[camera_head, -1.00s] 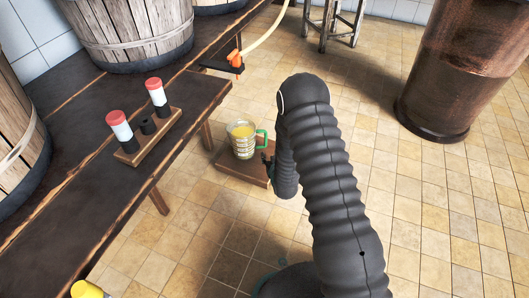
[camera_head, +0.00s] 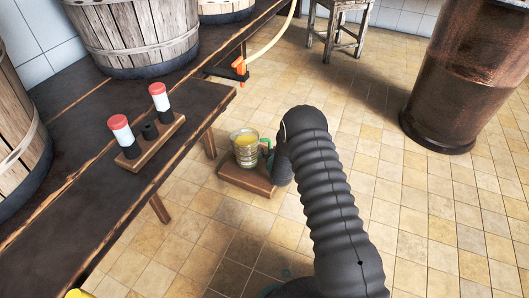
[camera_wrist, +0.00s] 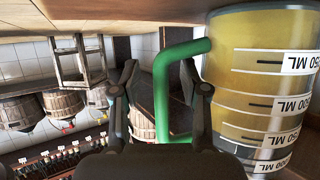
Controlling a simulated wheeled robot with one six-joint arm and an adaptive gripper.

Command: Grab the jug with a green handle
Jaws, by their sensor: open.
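The jug (camera_head: 246,150) is clear with white measure bands, holds yellow liquid and stands on a low wooden board. Its green handle (camera_head: 265,146) is on its right side, partly hidden by my arm.
The low wooden board (camera_head: 246,180) sits on the tiled floor beside a dark bench (camera_head: 90,190). The bench bears a small rack (camera_head: 150,144) with two red-capped tubes. A hose tap (camera_head: 240,68), a stool (camera_head: 338,30) and a copper vessel (camera_head: 455,80) stand farther off.

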